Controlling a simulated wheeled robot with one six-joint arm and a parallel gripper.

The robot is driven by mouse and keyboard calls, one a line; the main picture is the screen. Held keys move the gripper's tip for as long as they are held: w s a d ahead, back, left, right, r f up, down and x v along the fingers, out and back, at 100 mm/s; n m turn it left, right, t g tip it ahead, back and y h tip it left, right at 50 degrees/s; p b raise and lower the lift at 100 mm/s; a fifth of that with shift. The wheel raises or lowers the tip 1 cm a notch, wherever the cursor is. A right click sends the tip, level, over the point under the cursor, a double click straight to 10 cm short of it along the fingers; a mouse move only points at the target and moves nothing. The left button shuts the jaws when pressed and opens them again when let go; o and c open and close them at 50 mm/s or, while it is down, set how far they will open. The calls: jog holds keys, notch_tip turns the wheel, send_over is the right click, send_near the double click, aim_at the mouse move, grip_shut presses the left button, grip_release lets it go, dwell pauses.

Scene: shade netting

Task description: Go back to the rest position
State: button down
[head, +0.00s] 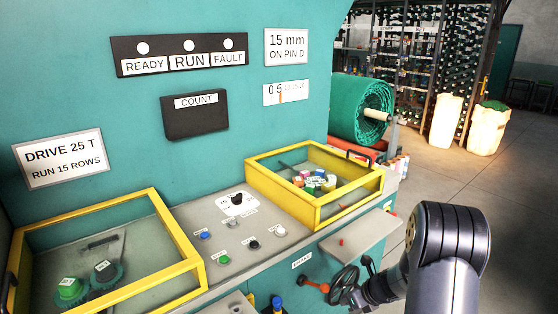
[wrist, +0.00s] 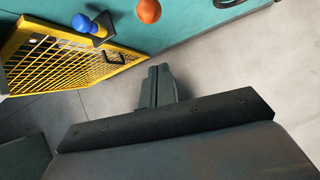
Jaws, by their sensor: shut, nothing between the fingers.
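My gripper (wrist: 158,74) shows in the wrist view with its two dark fingers together, shut and empty. It points over the bare grey floor, apart from the teal machine front. In the head view my dark arm rises at the lower right and bends down toward the front of the machine. I cannot make out the fingertips in that view. A black handwheel (head: 344,285) is close to the left of my arm in the head view. An orange knob (wrist: 148,10) is at the top of the wrist view.
A yellow mesh guard (wrist: 62,62) with a blue knob (wrist: 81,23) is left of my gripper. Two yellow-framed boxes (head: 196,262) (head: 313,214) sit on the console. A grey shelf (head: 352,247) juts out near my arm. Floor at right is clear.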

jog(key=w+a+f+t+b, duration=0.1)
jog(key=w+f+b, duration=0.1)
jog(key=f+b, duration=0.2)
jog(key=w+a+f+t+y+b, duration=0.1)
jog(key=w+f+b, duration=0.1)
jog(key=f+b, duration=0.2)
jog(key=shift+w+a+f, duration=0.25)
jog(key=shift+a+f, duration=0.15)
jog(key=shift+f, duration=0.25)
jog(key=shift+y+b, duration=0.4)
jog(key=shift+b, duration=0.05)
